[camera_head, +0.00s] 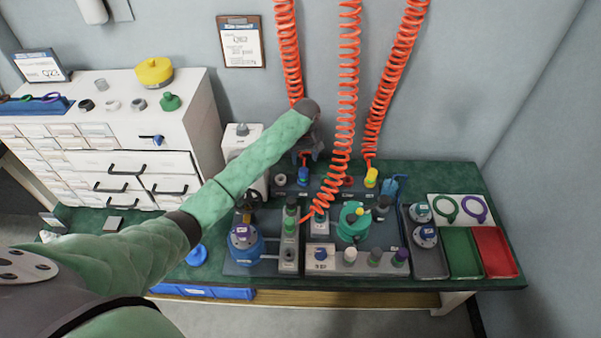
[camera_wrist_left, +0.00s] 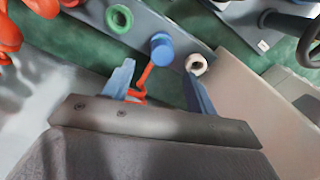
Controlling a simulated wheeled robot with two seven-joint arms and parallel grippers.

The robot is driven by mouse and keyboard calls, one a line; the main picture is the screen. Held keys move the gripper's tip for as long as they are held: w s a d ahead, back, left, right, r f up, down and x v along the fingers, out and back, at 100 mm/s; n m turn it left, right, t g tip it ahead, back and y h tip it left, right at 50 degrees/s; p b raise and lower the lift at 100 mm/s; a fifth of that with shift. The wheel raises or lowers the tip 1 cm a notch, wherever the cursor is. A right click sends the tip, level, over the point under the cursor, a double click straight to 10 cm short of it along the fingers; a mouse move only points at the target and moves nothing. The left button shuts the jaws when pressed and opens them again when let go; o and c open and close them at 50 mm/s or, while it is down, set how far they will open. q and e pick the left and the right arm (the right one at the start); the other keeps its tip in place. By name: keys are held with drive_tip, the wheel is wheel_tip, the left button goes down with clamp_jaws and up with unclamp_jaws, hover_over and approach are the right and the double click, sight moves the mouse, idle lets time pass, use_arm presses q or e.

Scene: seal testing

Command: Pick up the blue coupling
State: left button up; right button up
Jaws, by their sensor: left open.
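The blue coupling (camera_head: 304,174) stands on the grey rack (camera_head: 335,190) at the back of the green bench, at the lower end of the left red coiled hose. In the left wrist view the blue coupling (camera_wrist_left: 162,46) shows just beyond the fingertips, roughly midway between them, with an orange-red strand running from it. My left gripper (camera_head: 309,157) is above the rack by the coupling, and its two blue-grey fingers (camera_wrist_left: 160,85) are spread apart with nothing gripped. The dark wrist partly hides the hose. My right gripper is in neither view.
A white ring (camera_wrist_left: 196,64) and a green ring (camera_wrist_left: 118,18) sit on the rack beside the coupling. Other red coiled hoses (camera_head: 349,100) hang close on the right. A white box (camera_head: 243,140) stands left of the rack. A yellow coupling (camera_head: 371,177) is further right.

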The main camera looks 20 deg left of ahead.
sight(304, 169)
use_arm(q)
drive_tip(key=shift+s+a+r+n, duration=0.15)
drive_tip(key=shift+s+n, duration=0.1)
drive_tip(key=shift+n, duration=0.45)
wheel_tip(304, 169, down, 2)
drive_tip(key=shift+f+p, duration=0.2)
drive_tip(key=shift+p, duration=0.2)
wheel_tip(304, 169, down, 4)
drive_tip(key=shift+f+p, duration=0.15)
drive_tip(key=shift+p, duration=0.95)
drive_tip(key=shift+f, duration=0.65)
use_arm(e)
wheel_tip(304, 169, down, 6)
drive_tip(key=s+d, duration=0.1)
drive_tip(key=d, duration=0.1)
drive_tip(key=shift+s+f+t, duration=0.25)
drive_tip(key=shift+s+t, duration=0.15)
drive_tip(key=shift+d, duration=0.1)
use_arm(q)
drive_tip(key=c, duration=1.1)
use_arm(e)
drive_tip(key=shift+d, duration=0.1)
